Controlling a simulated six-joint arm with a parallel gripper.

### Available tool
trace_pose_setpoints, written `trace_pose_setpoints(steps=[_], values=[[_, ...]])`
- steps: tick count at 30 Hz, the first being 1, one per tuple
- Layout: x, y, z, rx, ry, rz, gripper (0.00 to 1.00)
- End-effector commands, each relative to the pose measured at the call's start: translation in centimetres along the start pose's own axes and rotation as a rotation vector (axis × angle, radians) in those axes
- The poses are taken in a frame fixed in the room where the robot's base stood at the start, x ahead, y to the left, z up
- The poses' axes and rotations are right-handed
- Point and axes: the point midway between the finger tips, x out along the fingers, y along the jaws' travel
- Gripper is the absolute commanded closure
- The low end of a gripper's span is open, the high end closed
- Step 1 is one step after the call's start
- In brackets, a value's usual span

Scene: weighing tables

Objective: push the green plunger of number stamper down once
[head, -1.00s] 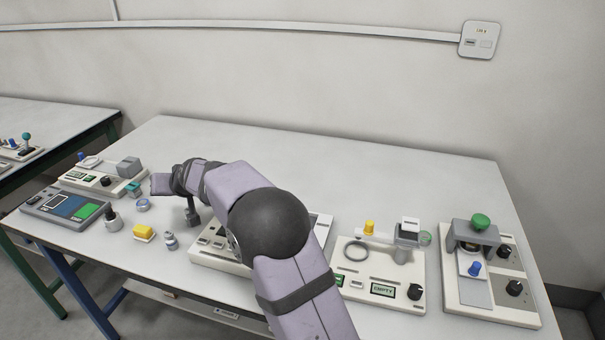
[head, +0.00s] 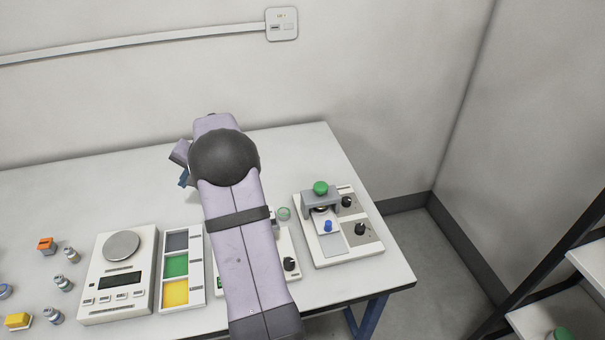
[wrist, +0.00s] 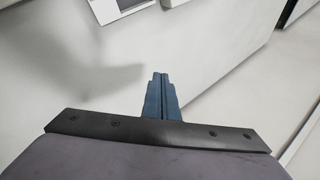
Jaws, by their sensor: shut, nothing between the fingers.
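The number stamper (head: 352,246) is a white device near the right end of the table. Its green plunger (head: 321,187) stands up on top of a grey bridge, with a blue knob on the plate below it. My gripper shows only in part in the head view, its blue fingers (head: 184,178) to the left of the stamper and clear of it. In the wrist view the blue fingers (wrist: 160,76) are together with nothing between them. The plunger cannot be made out in the wrist view.
A white scale (head: 141,285) with a round pan and a tray of coloured pads (head: 197,293) stand left of my arm. My arm partly hides another white device (head: 284,243). Several small bottles and blocks lie at the far left. The table's right edge is close to the stamper.

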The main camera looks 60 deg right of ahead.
Motion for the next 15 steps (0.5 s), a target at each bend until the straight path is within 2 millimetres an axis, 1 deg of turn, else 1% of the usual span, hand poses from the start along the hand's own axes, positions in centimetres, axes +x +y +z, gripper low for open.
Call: trace_pose_setpoints(steps=[1, 5, 6, 11, 14, 15], values=[[-2.1, 1.3, -1.7, 0.066, 0.004, 0.008, 1.0], [-5.7, 4.9, -4.4, 0.222, 0.005, 0.013, 1.0], [-6.9, 6.0, -5.2, 0.27, 0.006, 0.014, 1.0], [-11.8, 10.4, -7.8, 0.468, 0.01, 0.005, 1.0], [-15.2, 13.1, -9.1, 0.592, 0.015, -0.01, 1.0], [-16.5, 14.2, -9.5, 0.642, 0.017, -0.017, 1.0]])
